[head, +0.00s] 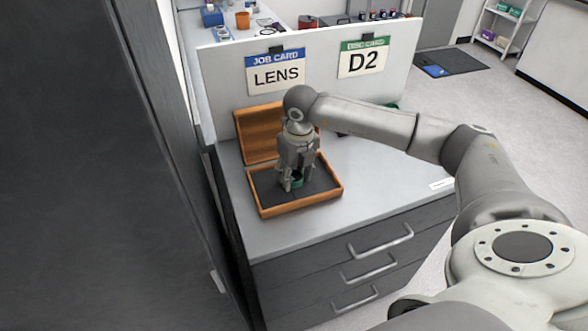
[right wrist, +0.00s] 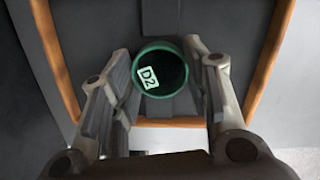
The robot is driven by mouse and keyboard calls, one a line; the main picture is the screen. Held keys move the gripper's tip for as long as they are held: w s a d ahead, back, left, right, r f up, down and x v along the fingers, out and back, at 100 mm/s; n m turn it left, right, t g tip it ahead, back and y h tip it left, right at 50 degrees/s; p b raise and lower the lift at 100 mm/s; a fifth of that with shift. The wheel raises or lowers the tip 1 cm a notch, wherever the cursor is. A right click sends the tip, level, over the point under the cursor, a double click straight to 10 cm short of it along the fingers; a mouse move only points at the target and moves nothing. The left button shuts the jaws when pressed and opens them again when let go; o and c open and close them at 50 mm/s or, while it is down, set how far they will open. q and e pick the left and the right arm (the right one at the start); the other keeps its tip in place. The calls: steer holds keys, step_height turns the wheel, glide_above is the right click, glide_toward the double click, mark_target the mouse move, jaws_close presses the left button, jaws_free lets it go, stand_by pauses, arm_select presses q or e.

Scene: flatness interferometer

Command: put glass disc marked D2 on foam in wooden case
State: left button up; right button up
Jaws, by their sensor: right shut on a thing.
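The glass disc marked D2 (right wrist: 165,70) is green-rimmed and dark in the middle, with a white D2 label facing up in the right wrist view. My right gripper (right wrist: 160,85) is shut on it, one finger at each side. In the head view the right gripper (head: 292,186) points down into the open wooden case (head: 262,209), and a bit of the disc's green edge (head: 298,183) shows between the fingers. The dark foam (head: 322,185) lies under the disc; I cannot tell whether they touch. My left gripper is out of view.
The case's orange-brown lid (head: 255,135) stands open at the back. A white panel behind carries a LENS job card (head: 276,72) and a D2 card (head: 363,60). Drawers with handles (head: 380,242) are below.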

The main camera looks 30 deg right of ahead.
mark_target(296, 179)
steer(key=shift+f, duration=0.1)
steer(key=o, duration=1)
steer(key=shift+o, duration=0.2)
steer(key=shift+r, duration=0.3)
step_height(296, 179, up, 12)
steer(key=s+b, duration=0.1)
steer(key=b, duration=0.2)
steer(key=shift+s+f, duration=0.15)
steer(key=shift+s, duration=0.05)
